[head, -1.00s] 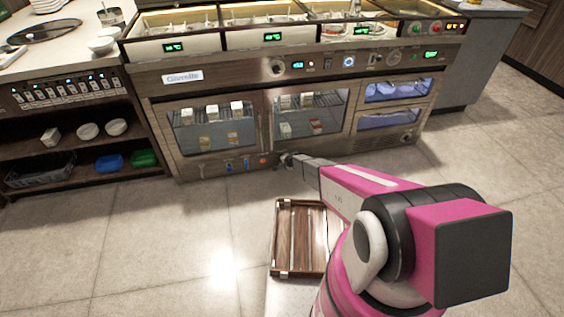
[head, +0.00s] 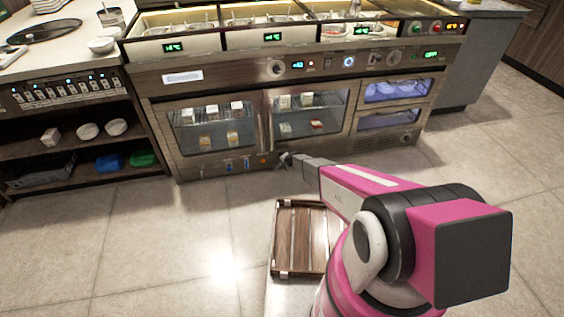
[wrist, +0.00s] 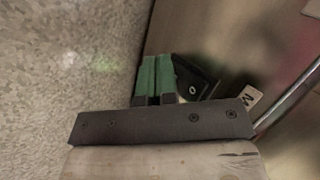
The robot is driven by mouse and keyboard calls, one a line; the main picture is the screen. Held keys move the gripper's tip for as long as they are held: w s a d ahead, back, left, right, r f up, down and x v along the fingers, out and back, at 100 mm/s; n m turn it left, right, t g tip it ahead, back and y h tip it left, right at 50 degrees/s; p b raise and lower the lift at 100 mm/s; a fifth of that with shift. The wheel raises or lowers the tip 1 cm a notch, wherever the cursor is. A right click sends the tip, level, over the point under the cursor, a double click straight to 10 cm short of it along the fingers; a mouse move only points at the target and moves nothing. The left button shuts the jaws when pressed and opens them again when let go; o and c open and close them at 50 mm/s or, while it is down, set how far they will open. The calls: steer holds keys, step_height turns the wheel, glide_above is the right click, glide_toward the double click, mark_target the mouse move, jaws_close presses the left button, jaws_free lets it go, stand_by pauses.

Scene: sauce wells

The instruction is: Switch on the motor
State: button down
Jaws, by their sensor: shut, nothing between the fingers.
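My gripper (wrist: 157,64) is shut and empty, its two green fingers side by side in the wrist view. In the head view my gripper (head: 285,158) is low, at the bottom front panel of the steel refrigerated counter (head: 190,170). Just right of the fingertips in the wrist view is a black switch (wrist: 193,78) with a white O mark, partly hidden by the fingers. A white label with an M (wrist: 250,97) is beside it on the panel. I cannot tell whether the fingers touch the switch or which way it is set.
Other small controls (head: 246,164) sit along the bottom panel to the left of my gripper. A metal bar (wrist: 290,98) runs along the right in the wrist view. The floor at left is clear.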

steer(key=shift+s+d+r, duration=0.1)
steer(key=shift+s+d, duration=0.1)
steer(key=shift+s, duration=0.5)
steer(key=shift+s+d+r, duration=0.1)
steer(key=shift+s+d, duration=0.1)
steer(key=shift+s, duration=0.6)
steer(key=shift+s+d+r, duration=0.1)
steer(key=shift+s+d, duration=0.15)
steer(key=shift+s, duration=0.55)
steer(key=shift+s+d+r, duration=0.1)
steer(key=shift+s+d, duration=0.1)
steer(key=shift+s, duration=0.6)
